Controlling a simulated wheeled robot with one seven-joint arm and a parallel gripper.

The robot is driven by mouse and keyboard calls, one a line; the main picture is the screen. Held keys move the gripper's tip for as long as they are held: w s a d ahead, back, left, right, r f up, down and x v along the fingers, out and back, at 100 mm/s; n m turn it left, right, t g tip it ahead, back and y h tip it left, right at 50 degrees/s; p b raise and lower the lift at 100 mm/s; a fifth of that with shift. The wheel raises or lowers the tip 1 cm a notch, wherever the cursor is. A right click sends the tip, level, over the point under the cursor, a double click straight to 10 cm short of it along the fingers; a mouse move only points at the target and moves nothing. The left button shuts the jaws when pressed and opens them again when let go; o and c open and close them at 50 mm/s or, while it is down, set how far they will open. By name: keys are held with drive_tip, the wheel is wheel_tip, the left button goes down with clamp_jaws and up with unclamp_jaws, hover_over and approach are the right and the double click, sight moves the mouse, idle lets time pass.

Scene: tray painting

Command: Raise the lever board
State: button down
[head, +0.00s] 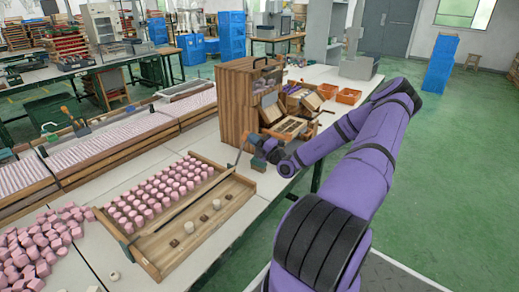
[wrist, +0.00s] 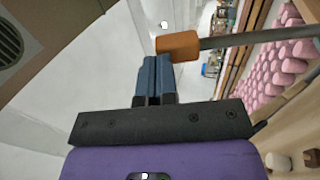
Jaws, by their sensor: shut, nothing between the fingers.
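The lever shows in the wrist view as a grey rod (wrist: 262,39) with an orange handle (wrist: 179,45). In the head view the lever (head: 238,155) rises from the right end of a wooden tray (head: 152,268). A thin divider board (head: 182,208) runs along the tray, with rows of pink pieces (head: 160,195) on one side and a few loose pieces on the other. My gripper (wrist: 153,62) is shut and empty, its blue fingertips right by the handle; I cannot tell whether they touch it. In the head view my gripper (head: 259,144) is small beside the lever.
A tall wooden cabinet (head: 236,100) stands just behind my gripper. Orange bins (head: 348,96) sit farther back on the table. Loose pink pieces (head: 35,245) are piled at the left, and long trays (head: 100,140) lie behind. Green floor is free at the right.

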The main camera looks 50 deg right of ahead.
drive_tip(key=w+a+g, duration=0.1)
drive_tip(key=w+g, duration=0.9)
drive_tip(key=w, duration=1)
drive_tip(key=shift+a+r+h, duration=0.35)
drive_tip(key=shift+r+h, duration=0.05)
drive_tip(key=shift+r, duration=0.05)
drive_tip(key=shift+a, duration=0.1)
